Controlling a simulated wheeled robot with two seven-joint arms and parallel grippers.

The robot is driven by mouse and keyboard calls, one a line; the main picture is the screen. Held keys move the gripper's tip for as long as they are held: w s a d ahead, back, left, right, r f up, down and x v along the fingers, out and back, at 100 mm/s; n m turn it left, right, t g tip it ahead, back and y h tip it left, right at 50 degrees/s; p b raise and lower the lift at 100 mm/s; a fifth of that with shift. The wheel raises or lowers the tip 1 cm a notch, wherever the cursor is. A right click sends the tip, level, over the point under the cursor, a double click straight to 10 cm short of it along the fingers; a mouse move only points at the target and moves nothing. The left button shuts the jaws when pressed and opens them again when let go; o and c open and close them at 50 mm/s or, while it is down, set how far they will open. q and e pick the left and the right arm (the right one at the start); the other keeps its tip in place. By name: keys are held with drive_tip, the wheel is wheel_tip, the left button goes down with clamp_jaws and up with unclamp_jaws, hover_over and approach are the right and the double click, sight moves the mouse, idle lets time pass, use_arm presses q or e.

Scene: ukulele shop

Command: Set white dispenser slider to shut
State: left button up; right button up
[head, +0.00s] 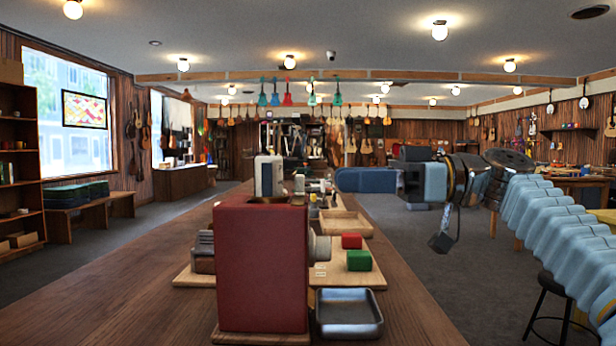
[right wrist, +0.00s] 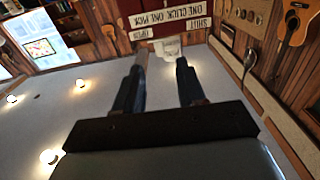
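A dark red dispenser box (head: 262,270) stands on the counter in the head view, with a pale rounded part (head: 321,248) sticking out at its right side. The right wrist view, turned upside down, shows a dark red panel with a SHUT label (right wrist: 199,24) and an OPEN label (right wrist: 141,34). A small white piece (right wrist: 167,47), apparently the slider, lies roughly between the labels; its exact setting is unclear. My right gripper (head: 402,182) is right of and above the box. Its fingers (right wrist: 163,64) are open and empty, with the white piece beyond the gap. My left gripper is out of view.
A grey metal tray (head: 348,334) is right of the box. Red (head: 352,240) and green (head: 359,260) blocks lie behind it. The counter's left side is clear. A black stool (head: 548,280) stands at right.

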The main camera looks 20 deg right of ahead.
sight(300, 185)
drive_tip(key=p+x, duration=0.1)
drive_tip(key=x, duration=0.5)
drive_tip(key=shift+a, duration=0.1)
clamp_jaws()
